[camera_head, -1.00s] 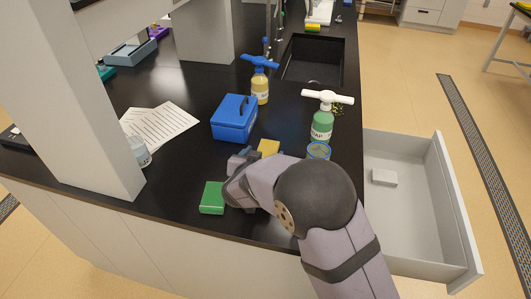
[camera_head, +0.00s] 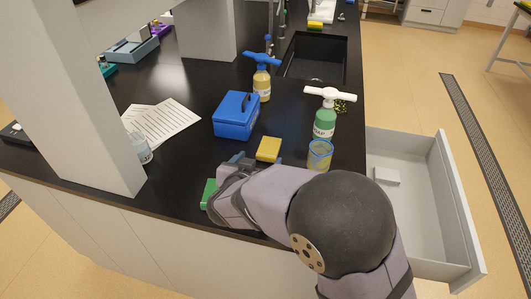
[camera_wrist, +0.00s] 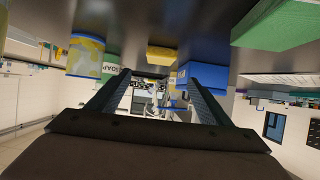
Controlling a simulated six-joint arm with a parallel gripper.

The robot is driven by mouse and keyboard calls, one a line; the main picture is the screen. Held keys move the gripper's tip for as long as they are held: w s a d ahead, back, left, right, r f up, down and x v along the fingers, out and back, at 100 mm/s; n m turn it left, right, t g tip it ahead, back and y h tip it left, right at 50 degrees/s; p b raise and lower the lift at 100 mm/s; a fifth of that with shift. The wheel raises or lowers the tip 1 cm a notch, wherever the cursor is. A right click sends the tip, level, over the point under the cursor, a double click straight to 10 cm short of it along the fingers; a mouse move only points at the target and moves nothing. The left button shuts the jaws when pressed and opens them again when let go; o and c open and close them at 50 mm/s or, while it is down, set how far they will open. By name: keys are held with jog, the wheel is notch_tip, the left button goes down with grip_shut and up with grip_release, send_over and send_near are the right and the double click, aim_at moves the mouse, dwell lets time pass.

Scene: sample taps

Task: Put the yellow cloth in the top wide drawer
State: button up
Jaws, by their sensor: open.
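The yellow cloth (camera_head: 268,149) looks like a small, flat folded block lying on the black counter. It also shows in the wrist view (camera_wrist: 162,55), at the top just beyond and between the fingertips. My gripper (camera_wrist: 158,80) is open, with nothing between its fingers. In the head view, it is low over the counter near the front edge, just short of the cloth, and my wrist hides most of it. An open drawer (camera_head: 452,200) extends from the counter's right side, with a small white box (camera_head: 387,176) inside.
A green block (camera_head: 209,192) is partly hidden by my gripper. A blue box (camera_head: 236,115) stands behind the cloth. A blue-rimmed beaker (camera_head: 320,155) and a green soap bottle (camera_head: 325,121) stand right of it, near the drawer. A yellow bottle (camera_head: 261,84) is farther back.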

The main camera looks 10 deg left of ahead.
send_near(269, 148)
jog(key=shift+w+f, duration=0.5)
jog(key=shift+w, duration=0.1)
jog(key=shift+p+x, duration=0.6)
jog(key=shift+x, duration=3.05)
jog(key=shift+r, duration=0.2)
jog(key=c, duration=1.1)
